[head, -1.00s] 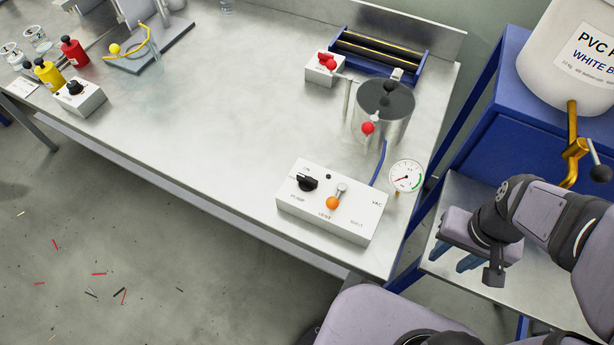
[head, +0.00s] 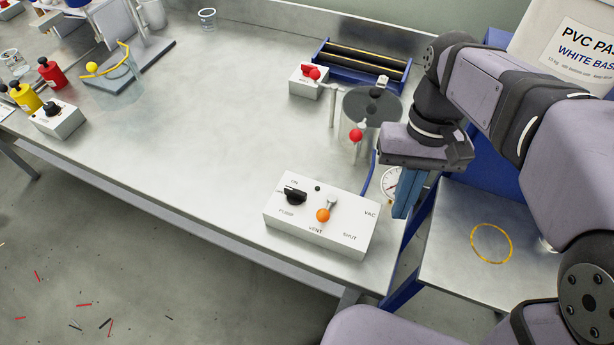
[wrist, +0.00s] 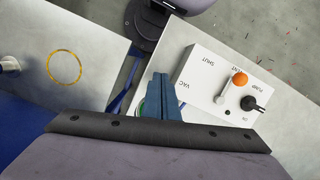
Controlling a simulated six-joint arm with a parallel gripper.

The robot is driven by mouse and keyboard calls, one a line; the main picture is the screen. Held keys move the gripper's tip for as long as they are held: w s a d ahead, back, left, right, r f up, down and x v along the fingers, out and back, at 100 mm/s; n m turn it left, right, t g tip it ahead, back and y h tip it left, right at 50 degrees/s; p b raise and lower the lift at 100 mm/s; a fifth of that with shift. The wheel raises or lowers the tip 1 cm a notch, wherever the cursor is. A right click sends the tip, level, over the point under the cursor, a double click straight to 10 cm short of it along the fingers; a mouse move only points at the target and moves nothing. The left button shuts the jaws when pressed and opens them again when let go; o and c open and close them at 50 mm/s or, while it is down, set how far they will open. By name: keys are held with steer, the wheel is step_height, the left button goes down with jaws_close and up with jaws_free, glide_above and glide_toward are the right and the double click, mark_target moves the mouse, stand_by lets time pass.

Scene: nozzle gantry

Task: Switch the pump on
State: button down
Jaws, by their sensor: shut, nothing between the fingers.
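The white pump box (head: 352,239) stands on the steel bench near its front right corner. Its black pump knob (head: 295,196) is at the left of the top face, between printed labels too small to read fully; it also shows in the wrist view (wrist: 254,104). A vent lever with an orange ball (head: 323,215) sits beside the knob. My gripper (head: 402,214) points down to the right of the box, its blue fingers together and empty. In the wrist view the fingers (wrist: 164,82) are apart from the box. They partly hide the round gauge (head: 389,183).
A metal pot with a dark lid (head: 372,105) and a red-ball valve (head: 356,135) stands behind the box. A blue roller unit (head: 362,66) is farther back. A lower side shelf (head: 450,270) is at the right.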

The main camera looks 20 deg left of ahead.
mark_target(295, 194)
steer(key=w+a+r+m+p, duration=0.1)
steer(key=w+a+r+p, duration=0.1)
steer(key=a+r+p, duration=0.2)
steer(key=w+a+r+m+p, duration=0.2)
steer(key=a+r+p, duration=0.3)
steer(key=a+p, duration=0.4)
steer(key=shift+w+a+r+m+p, duration=0.15)
steer(key=shift+w+a+m+p, duration=0.4)
steer(key=shift+a, duration=1.65)
steer(key=shift+w+n, duration=0.15)
steer(key=shift+n, duration=0.1)
steer(key=p+x, duration=0.1)
steer(key=x, duration=0.8)
steer(key=shift+a+p, duration=0.1)
steer(key=shift+p, duration=0.25)
steer(key=s, duration=0.1)
steer(key=s+p, duration=0.1)
steer(key=shift+s+f, duration=0.35)
steer(key=shift+s, duration=0.05)
steer(key=shift+s+f+p, duration=0.15)
steer(key=shift+s+p, duration=0.25)
steer(key=shift+s, duration=0.3)
